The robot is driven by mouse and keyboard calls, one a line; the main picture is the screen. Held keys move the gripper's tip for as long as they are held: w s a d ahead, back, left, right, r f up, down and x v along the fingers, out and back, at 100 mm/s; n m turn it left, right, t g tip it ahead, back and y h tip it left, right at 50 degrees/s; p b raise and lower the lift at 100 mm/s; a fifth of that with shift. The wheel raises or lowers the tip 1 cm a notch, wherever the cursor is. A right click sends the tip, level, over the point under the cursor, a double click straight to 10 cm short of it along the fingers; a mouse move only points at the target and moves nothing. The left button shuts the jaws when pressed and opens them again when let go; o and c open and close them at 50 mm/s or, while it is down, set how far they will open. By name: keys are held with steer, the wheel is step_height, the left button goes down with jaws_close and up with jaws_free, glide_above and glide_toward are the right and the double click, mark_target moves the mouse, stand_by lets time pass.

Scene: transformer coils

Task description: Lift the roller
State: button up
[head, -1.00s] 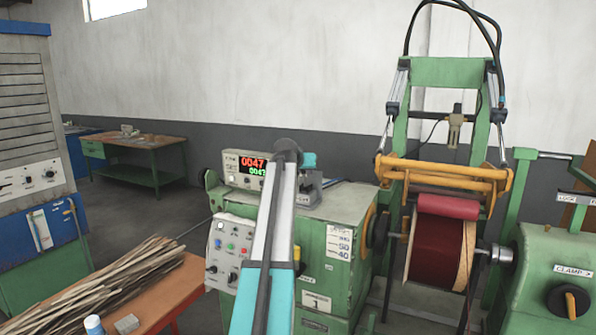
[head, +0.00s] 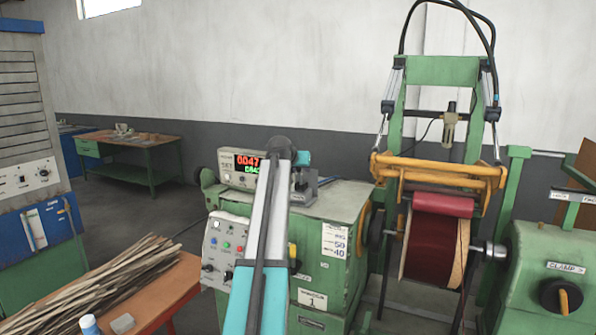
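The red roller (head: 444,206) lies against the top of the dark red coil (head: 430,247) on the winding machine at the right. It hangs below a yellow frame (head: 440,172) carried by a green upright frame (head: 437,106) with a cylinder on each side. My arm's white and teal link stands up in the lower middle, left of the roller and apart from it in the picture. My gripper is not visible.
A green control cabinet (head: 335,212) with a panel of buttons (head: 228,248) stands behind my arm. A green tailstock with a clamp knob (head: 561,296) is at the right. Wooden strips (head: 95,285) lie on an orange table at the lower left. Open floor lies behind it.

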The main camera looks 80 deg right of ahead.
steer(key=shift+a+r, duration=0.25)
steer(key=shift+a, duration=0.25)
steer(key=b+v, duration=0.4)
steer(key=v, duration=0.8)
steer(key=shift+w+a, duration=0.15)
steer(key=shift+a, duration=0.05)
steer(key=shift+r, duration=0.1)
steer(key=c, duration=0.5)
steer(key=shift+r, duration=0.1)
jaws_close()
steer(key=s+a+n+g+h+b, duration=0.2)
steer(key=s+a+n+g, duration=0.2)
steer(key=s+g, duration=0.45)
steer(key=w+a+f+n+h+b, duration=0.1)
steer(key=w+f+n+h+b, duration=0.1)
steer(key=w+f+n, duration=0.2)
steer(key=w+a+f+n+h+b, duration=0.1)
steer(key=w+f+n+h+b, duration=0.1)
steer(key=w+f, duration=0.5)
steer(key=w+n+h, duration=0.1)
steer(key=w+n, duration=0.1)
steer(key=w, duration=0.2)
steer(key=shift+w+a+b, duration=0.25)
steer(key=shift+a+b, duration=0.15)
